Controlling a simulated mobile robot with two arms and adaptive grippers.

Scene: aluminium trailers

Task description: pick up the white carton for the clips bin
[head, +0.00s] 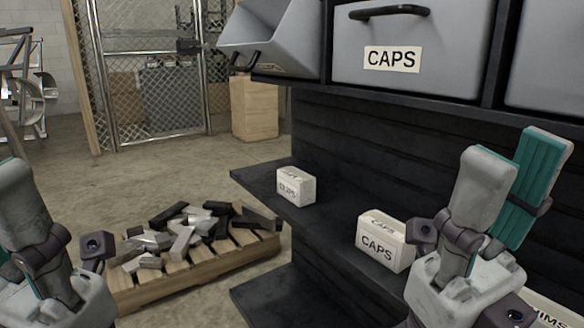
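The white carton for clips (296,186) sits on the dark shelf, left of centre. Its front lettering is small but seems to read CLIPS. A second white carton, marked CAPS (384,241), stands on the same shelf, nearer and to the right. My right gripper (516,150) is at the right with its fingers apart and nothing between them. It is beside the CAPS carton in the picture and well right of the clips carton. My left gripper (22,200) is at the left edge, partly cut off, away from both cartons. The clips bin's label is not visible.
Grey bins, one labelled CAPS (392,60), stand on the upper shelf above the cartons. Part of another white carton (545,312) shows at lower right. A wooden pallet (185,282) with metal offcuts is on the floor at left. The shelf between the two cartons is clear.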

